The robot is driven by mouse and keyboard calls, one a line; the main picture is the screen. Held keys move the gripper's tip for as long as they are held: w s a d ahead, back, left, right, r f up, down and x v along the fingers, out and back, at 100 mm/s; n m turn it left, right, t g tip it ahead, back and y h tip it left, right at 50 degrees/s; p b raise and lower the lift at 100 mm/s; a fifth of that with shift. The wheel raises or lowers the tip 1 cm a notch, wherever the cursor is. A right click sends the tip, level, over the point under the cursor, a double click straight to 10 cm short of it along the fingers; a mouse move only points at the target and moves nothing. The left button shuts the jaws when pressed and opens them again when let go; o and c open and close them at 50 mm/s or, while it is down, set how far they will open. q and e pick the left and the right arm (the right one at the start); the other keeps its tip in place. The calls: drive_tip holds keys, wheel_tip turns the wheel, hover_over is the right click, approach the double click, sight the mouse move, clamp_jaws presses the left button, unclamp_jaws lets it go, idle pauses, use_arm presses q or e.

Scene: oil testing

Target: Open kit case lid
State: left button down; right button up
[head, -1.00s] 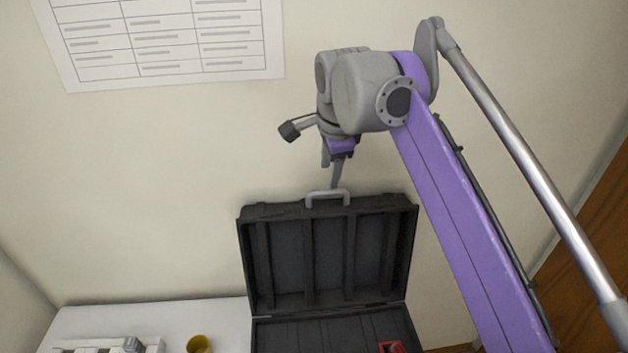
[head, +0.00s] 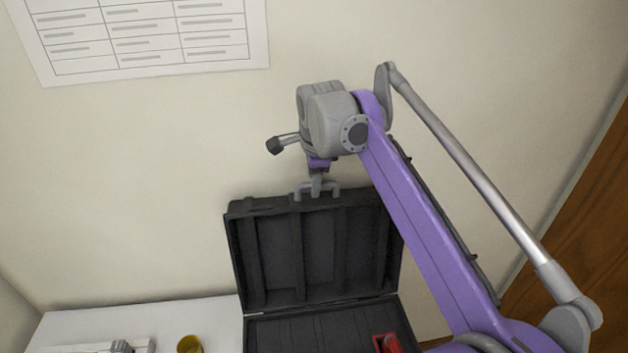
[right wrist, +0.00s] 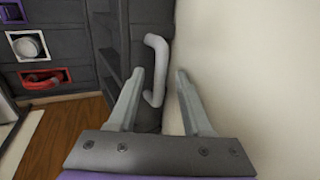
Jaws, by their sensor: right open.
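The black kit case (head: 320,332) stands open on the white table. Its lid (head: 318,250) is raised and stands about upright, leaning near the wall, with its ribbed inside facing me. A grey handle (head: 334,190) is on the lid's top edge. My right gripper (head: 316,186) is at this handle, pointing down. In the right wrist view its fingers (right wrist: 159,71) are spread, with the handle (right wrist: 156,62) between them and a gap on the right side. Contact on the left finger is hard to tell. My left gripper is out of view.
A red-framed item (head: 386,343) sits in the case; the right wrist view also shows a white round item (right wrist: 27,46) there. A yellow cup (head: 189,345) and a pale rack (head: 110,348) stand left. The wall is close behind the lid.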

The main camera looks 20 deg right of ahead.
drive_tip(key=shift+f, duration=0.1)
clamp_jaws()
idle(1.4)
